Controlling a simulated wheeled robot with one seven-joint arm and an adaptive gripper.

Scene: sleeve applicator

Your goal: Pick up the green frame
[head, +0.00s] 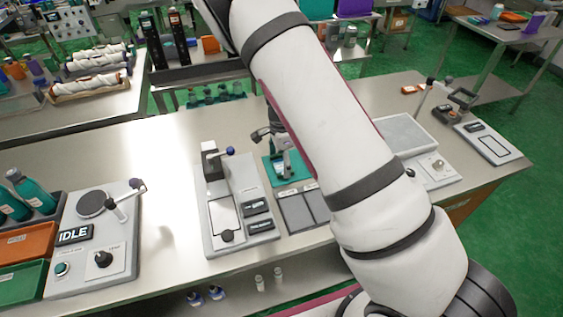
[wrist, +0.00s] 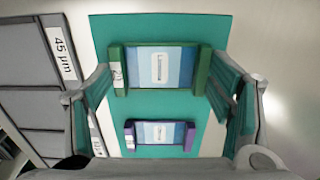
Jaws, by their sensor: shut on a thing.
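The green frame (wrist: 203,72) shows in the upper middle of the wrist view, with green end bars and a blue, white-labelled panel between them. My gripper (wrist: 162,78) has one finger against each end bar and is shut on the green frame. The green frame looks larger than the purple frame (wrist: 190,136) below it. I cannot tell whether the green frame is clear of the teal mat (wrist: 105,30) behind it. In the head view, my gripper (head: 272,137) is over the teal mat, and my arm hides much of that area.
A grey panel with a "45 µm" label (wrist: 64,52) lies left of the mat. In the head view, a grey press station (head: 232,190) stands left of the mat and a grey plate (head: 405,133) lies right of my arm.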

